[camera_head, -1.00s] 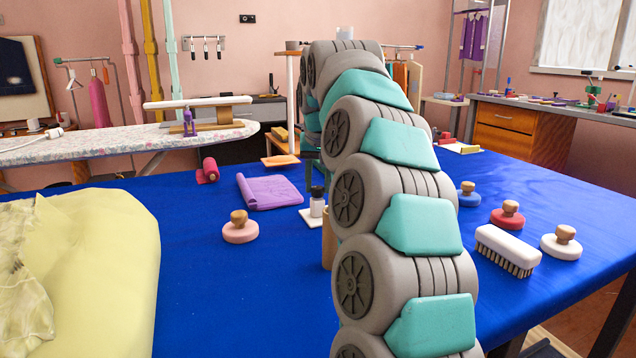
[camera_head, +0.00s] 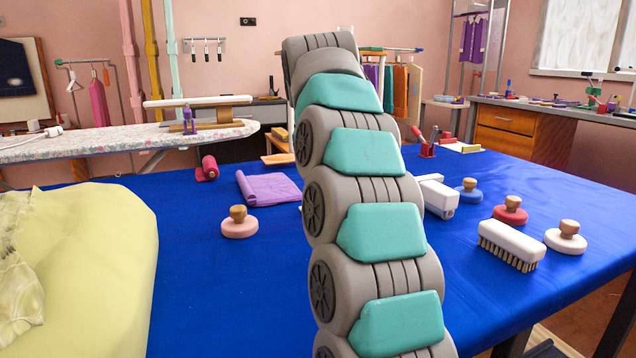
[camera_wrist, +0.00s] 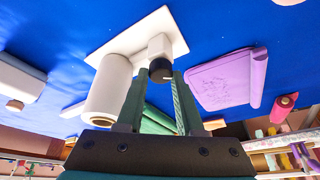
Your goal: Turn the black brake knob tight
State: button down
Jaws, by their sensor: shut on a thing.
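In the wrist view, the black brake knob (camera_wrist: 161,70) sits on the end of a white block (camera_wrist: 160,46). The block stands on a white plate (camera_wrist: 118,42) beside a large white roll (camera_wrist: 108,92). My gripper (camera_wrist: 160,76) has its two green fingers on either side of the knob, closed on it. In the head view, my arm hides the knob and my gripper.
A purple folded cloth (camera_head: 268,188) and a pink wood-handled pad (camera_head: 239,224) lie left of my arm on the blue table (camera_head: 215,300). A white brush (camera_head: 511,242), a white object (camera_head: 437,195) and several round pads are on the right.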

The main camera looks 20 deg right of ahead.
jog(key=c, duration=0.5)
grip_release()
jog(key=shift+c, duration=0.2)
jog(key=s+a+r, duration=0.2)
jog(key=s+a, duration=0.1)
jog(key=s, duration=0.3)
jog(key=s+a+r+b, duration=0.1)
jog(key=s+a+r, duration=0.1)
jog(key=s+a, duration=0.2)
jog(key=shift+s+r, duration=0.3)
jog(key=shift+s, duration=0.7)
